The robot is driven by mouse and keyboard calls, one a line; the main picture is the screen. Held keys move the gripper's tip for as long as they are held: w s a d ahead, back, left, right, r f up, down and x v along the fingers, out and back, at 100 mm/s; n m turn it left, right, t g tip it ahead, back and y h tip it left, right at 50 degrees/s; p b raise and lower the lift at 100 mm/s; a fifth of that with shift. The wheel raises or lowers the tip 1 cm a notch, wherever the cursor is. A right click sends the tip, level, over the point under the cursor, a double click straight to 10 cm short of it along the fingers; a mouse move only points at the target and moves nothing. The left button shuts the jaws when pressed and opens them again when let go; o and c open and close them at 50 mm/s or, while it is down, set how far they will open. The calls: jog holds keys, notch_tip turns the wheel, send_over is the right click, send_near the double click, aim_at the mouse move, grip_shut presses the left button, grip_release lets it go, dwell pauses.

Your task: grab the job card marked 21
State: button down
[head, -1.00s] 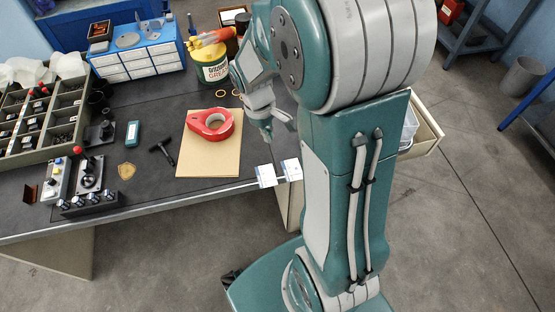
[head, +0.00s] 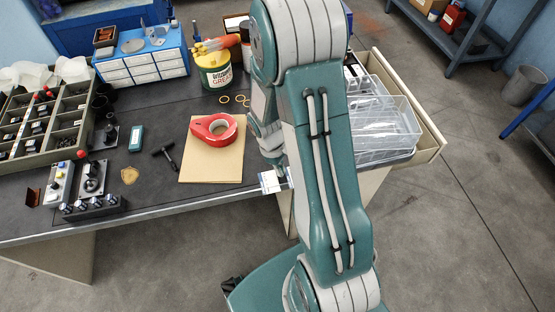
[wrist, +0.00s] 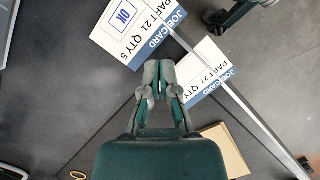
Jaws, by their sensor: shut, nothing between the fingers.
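The job card marked PART 21, QTY 5 (wrist: 130,32) lies at the upper left in the wrist view, white with a blue band and a framed OK. It hangs partly over the table edge. A second card, PART 27 (wrist: 207,68), lies beside it to the lower right, also overhanging. My gripper (wrist: 158,68) is shut and empty, its tips near the lower corner of card 21 and left of card 27. In the head view my gripper (head: 279,172) is over the front edge by a white card (head: 268,183); my arm hides much there.
A black T-handle tool (head: 165,155) and a control box (head: 92,203) are farther left. Clear bins (head: 385,130) stand right of my arm. Floor is open beyond the edge.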

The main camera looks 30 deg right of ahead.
jog(key=shift+s+f, duration=0.15)
jog(key=shift+f, duration=0.3)
jog(key=shift+s+d, duration=0.4)
jog(key=shift+s, duration=0.25)
jog(key=shift+s+d, duration=0.4)
jog(key=shift+s, duration=0.25)
